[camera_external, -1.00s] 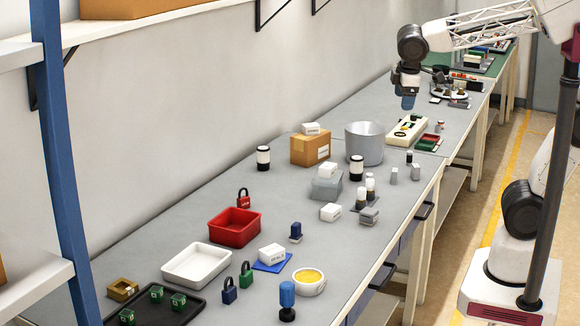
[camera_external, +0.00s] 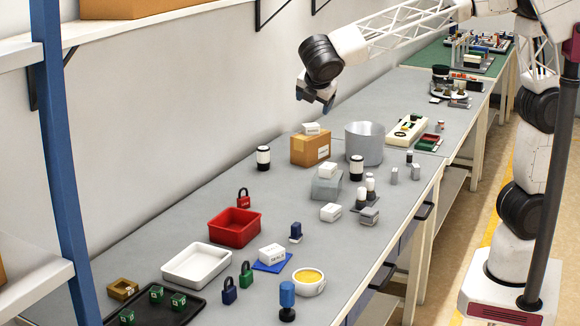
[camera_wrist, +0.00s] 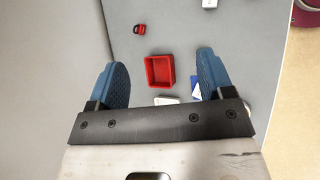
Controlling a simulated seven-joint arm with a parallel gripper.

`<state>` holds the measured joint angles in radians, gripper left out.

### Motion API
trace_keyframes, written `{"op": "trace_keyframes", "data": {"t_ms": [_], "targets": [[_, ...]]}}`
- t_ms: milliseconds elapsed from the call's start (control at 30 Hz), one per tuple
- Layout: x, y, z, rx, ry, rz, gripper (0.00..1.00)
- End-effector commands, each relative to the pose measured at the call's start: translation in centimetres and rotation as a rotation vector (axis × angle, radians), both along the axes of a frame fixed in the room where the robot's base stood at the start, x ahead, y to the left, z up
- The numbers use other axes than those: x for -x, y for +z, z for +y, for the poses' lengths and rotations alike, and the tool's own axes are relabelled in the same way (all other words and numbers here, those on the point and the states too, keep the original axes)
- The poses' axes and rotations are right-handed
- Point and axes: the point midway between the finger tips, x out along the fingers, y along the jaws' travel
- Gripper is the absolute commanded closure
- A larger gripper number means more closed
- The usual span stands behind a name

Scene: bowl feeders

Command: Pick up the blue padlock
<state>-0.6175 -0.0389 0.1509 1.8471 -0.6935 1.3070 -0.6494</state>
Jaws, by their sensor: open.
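The blue padlock (camera_external: 229,291) stands on the grey table near the front, beside a green padlock (camera_external: 246,274) on its right. It is dark blue with a shackle on top. In the wrist view I cannot make it out. My gripper (camera_external: 315,101) is high above the table near the wall, well behind and above the padlock.
A red bin (camera_external: 234,228), white tray (camera_external: 197,265) and red padlock (camera_external: 243,198) lie behind the blue padlock. A black tray (camera_external: 180,314) with green blocks is to its left. A yellow-filled cup (camera_external: 309,281) and blue-topped stamp (camera_external: 287,301) are to its right.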

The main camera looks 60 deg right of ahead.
Motion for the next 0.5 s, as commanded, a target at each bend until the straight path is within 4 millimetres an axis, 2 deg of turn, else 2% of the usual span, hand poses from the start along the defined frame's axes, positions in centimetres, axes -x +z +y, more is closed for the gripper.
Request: {"op": "trace_keyframes", "data": {"t_ms": [33,200,500], "targets": [[-0.6,-0.3,2.0,0.029,0.041,0.006,0.26],[-2.3,-0.8,8.1,0.133,0.173,0.023,0.26],[-3.6,-2.4,19.5,0.327,0.392,0.042,0.26]]}}
